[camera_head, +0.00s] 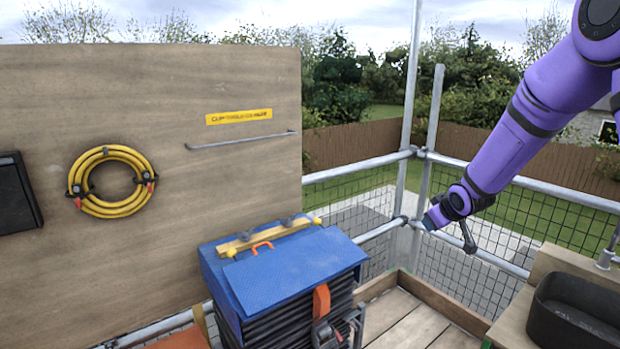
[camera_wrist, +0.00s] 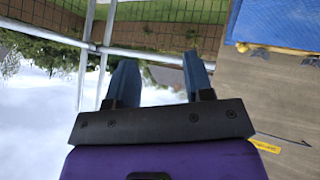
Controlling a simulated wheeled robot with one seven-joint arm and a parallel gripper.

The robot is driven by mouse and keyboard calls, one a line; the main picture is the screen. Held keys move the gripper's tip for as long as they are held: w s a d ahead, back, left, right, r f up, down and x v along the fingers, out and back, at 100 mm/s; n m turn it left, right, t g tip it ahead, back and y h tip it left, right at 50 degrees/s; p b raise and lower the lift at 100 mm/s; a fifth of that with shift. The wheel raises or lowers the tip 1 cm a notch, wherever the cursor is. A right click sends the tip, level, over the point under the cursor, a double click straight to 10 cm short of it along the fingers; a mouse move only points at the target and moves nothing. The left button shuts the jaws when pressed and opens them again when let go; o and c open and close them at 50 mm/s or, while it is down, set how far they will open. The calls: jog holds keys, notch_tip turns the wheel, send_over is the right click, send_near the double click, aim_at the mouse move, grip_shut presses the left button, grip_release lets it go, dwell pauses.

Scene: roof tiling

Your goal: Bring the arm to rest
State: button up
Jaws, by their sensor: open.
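My purple arm comes in from the upper right of the head view. My gripper (camera_head: 436,218) is at its lower end, in the air in front of the scaffold rails and to the right of the blue-covered stack. In the wrist view my gripper (camera_wrist: 160,82) shows two dark blue fingers set well apart, with nothing between them but the background. It is open and empty, and touches nothing that I can see.
A stack under a blue cover (camera_head: 290,262) stands at the centre, an orange strap on it. A wooden board (camera_head: 150,240) at left carries a coiled yellow hose (camera_head: 88,205). Scaffold rails (camera_head: 535,184) run behind my gripper. A black tub (camera_head: 572,310) sits at lower right.

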jog(key=s+r+m+g+h, duration=0.1)
jog(key=s+r+m+g, duration=0.15)
jog(key=s+r, duration=1.5)
jog(key=s+a+m, duration=0.1)
jog(key=s+a, duration=0.1)
jog(key=s, duration=1)
jog(key=s+a+r+m+g, duration=0.1)
jog(key=s+m, duration=0.1)
jog(key=s, duration=1)
jog(key=shift+s+a+r+y, duration=0.3)
jog(key=shift+s+a+y, duration=0.05)
jog(key=shift+s+y, duration=0.05)
